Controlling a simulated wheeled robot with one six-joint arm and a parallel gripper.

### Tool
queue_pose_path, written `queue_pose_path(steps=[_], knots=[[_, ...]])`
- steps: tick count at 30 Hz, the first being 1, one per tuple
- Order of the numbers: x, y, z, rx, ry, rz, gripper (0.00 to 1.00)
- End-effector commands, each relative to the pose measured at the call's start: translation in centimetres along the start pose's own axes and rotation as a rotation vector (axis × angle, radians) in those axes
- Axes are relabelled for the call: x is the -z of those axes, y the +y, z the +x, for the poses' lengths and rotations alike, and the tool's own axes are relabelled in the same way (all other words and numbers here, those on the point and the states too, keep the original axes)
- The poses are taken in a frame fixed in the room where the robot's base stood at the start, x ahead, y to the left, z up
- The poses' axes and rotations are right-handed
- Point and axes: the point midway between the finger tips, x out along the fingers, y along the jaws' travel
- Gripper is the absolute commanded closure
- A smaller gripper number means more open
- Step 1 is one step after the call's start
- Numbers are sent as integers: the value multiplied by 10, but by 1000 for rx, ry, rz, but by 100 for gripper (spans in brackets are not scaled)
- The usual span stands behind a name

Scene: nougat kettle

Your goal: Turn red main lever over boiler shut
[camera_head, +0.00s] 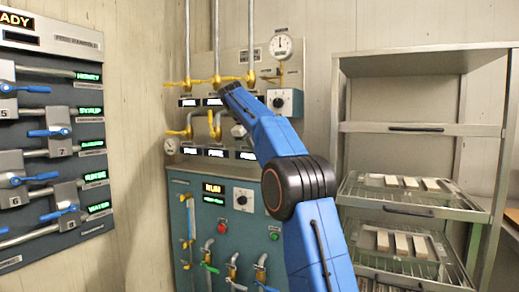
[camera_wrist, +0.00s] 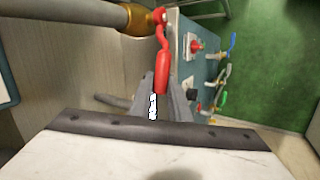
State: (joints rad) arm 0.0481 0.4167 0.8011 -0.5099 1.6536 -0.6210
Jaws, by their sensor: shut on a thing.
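The red main lever (camera_wrist: 163,72) shows in the wrist view, hanging from a brass fitting (camera_wrist: 138,20) on a grey pipe (camera_wrist: 75,12). Its grip end lies between the fingers of my gripper (camera_wrist: 160,97), which is shut on it. In the head view my gripper (camera_head: 226,90) is at the pipes on the wall panel above the teal boiler cabinet (camera_head: 236,232). The red lever cannot be made out there, behind the end of my arm.
Yellow valve fittings (camera_head: 188,83) and a round gauge (camera_head: 282,46) surround the gripper on the panel. A manifold board with blue levers (camera_head: 48,132) is at left. A metal rack (camera_head: 420,128) with trays stands at right. Green floor (camera_wrist: 270,60) shows in the wrist view.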

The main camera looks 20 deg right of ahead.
Motion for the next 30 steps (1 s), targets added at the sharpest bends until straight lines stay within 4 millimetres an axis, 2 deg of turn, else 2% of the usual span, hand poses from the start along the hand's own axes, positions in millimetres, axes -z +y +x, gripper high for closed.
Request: queue_pose_path(steps=[18,19,20,30], knots=[[2,-3,5,-6,-34,-23,100],[2,-3,5,-5,-34,-23,79],[2,-3,5,-6,-34,-23,76],[0,-3,2,-7,-33,-21,76]])
